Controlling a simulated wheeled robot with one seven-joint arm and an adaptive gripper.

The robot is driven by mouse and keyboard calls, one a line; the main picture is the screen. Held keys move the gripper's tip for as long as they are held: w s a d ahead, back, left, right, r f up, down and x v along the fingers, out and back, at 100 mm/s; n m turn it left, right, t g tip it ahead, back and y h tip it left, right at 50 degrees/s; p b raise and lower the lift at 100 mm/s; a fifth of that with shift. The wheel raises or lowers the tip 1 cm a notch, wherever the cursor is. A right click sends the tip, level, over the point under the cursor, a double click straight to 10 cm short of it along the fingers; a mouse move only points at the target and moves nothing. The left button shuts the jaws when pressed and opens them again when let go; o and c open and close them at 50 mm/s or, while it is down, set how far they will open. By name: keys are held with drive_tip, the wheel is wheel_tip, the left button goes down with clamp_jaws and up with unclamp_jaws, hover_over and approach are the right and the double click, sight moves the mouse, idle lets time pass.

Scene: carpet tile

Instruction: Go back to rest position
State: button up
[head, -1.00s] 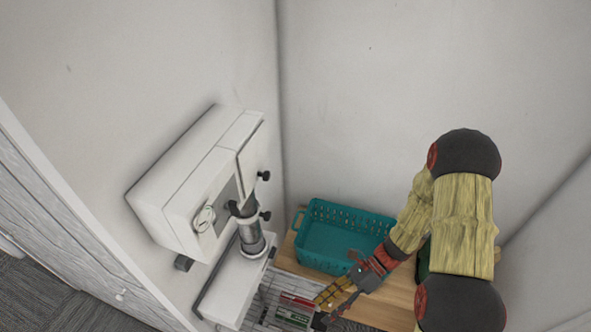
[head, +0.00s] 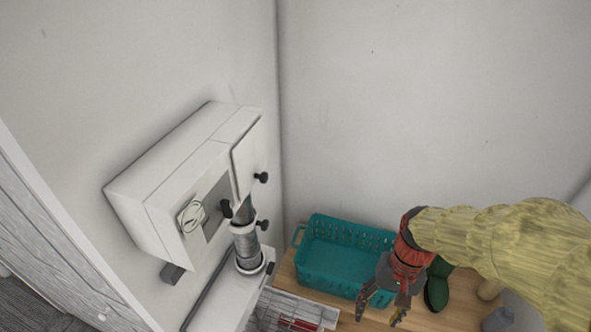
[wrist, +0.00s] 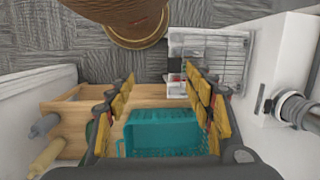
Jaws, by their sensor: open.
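My gripper (head: 381,306) is open and empty, pointing down in front of the teal basket's right end in the head view. In the wrist view its two yellow-padded fingers (wrist: 164,95) stand wide apart, with nothing between them but the view of the basket and wooden top below. My arm comes in from the right in the head view and covers part of the wooden top.
A teal basket (head: 328,264) stands on a wooden top (head: 290,272). Green (head: 437,288) and grey (head: 498,318) items lie at right. A white wall cabinet (head: 165,205) and metal cylinder (head: 247,250) are at left. A wire rack (wrist: 210,60) and round brown object (wrist: 125,15) show in the wrist view.

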drive_tip(key=s+r+n+t+h+b, duration=0.1)
drive_tip(key=s+r+n+t+b, duration=0.2)
drive_tip(key=r+t+b, duration=0.4)
drive_tip(key=shift+a+r+t+h+b, duration=0.2)
drive_tip(key=shift+r+t+h+b, duration=0.15)
drive_tip(key=shift+b, duration=0.9)
drive_tip(key=shift+c, duration=1.2)
